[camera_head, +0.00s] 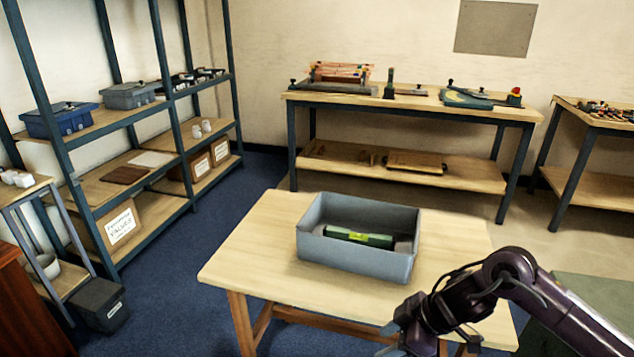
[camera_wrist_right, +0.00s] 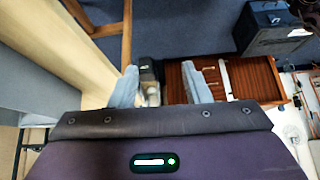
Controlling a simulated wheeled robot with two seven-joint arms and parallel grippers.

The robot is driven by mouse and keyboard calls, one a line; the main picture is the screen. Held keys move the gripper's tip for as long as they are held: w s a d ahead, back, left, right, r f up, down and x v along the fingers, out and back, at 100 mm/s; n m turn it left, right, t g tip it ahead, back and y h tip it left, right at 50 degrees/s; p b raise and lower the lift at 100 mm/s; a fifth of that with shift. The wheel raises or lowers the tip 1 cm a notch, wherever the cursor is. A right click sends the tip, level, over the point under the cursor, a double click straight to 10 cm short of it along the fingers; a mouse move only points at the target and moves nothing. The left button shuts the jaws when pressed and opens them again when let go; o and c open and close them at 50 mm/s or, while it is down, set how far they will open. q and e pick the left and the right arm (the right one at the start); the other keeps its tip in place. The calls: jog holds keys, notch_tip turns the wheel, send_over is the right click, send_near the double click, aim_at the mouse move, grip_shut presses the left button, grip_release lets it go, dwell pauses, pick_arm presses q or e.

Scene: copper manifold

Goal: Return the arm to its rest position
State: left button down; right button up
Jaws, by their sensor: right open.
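My right arm comes in from the right edge of the head view, bent at the elbow. Its gripper (camera_head: 393,340) is low at the near right edge of the wooden table, apart from the grey bin. In the right wrist view the two pale fingers of the right gripper (camera_wrist_right: 160,86) stand apart with nothing held between them. The left gripper is in neither view. A grey open bin (camera_head: 352,258) stands on the wooden table (camera_head: 255,245). A green cylindrical object (camera_head: 358,237) with a yellow-green label lies inside it.
A workbench with fixtures (camera_head: 410,105) stands along the back wall, with another (camera_head: 590,120) at right. A shelving rack (camera_head: 150,125) with bins and boxes stands at left. A dark bin (camera_head: 100,303) is on the blue floor. The table is bare left of the grey bin.

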jog(key=w+a+f+m+t+y, duration=0.1)
jog(key=w+f+m+t, duration=0.15)
jog(key=f, duration=0.55)
jog(key=w+a+f+m+t+y, duration=0.1)
jog(key=w+f+m, duration=0.15)
jog(key=f, duration=0.55)
jog(key=s+d+f+m+h, duration=0.2)
jog(key=s+d+f, duration=0.1)
jog(key=f, duration=0.5)
jog(key=s+d+f+m+h, duration=0.1)
jog(key=s+d+f+m, duration=0.15)
jog(key=f, duration=0.55)
jog(key=s+d+f+m+h, duration=0.1)
jog(key=s+d+f+h, duration=0.25)
jog(key=s+f, duration=1.05)
jog(key=s+d+f+g+h, duration=0.1)
jog(key=s+f+g, duration=0.1)
jog(key=s, duration=1)
jog(key=s+d+f+m+g+h, duration=0.1)
jog(key=s+f, duration=0.3)
jog(key=s, duration=0.9)
jog(key=shift+d+f+g, duration=0.15)
jog(key=shift+f+g, duration=0.05)
jog(key=shift+g, duration=0.55)
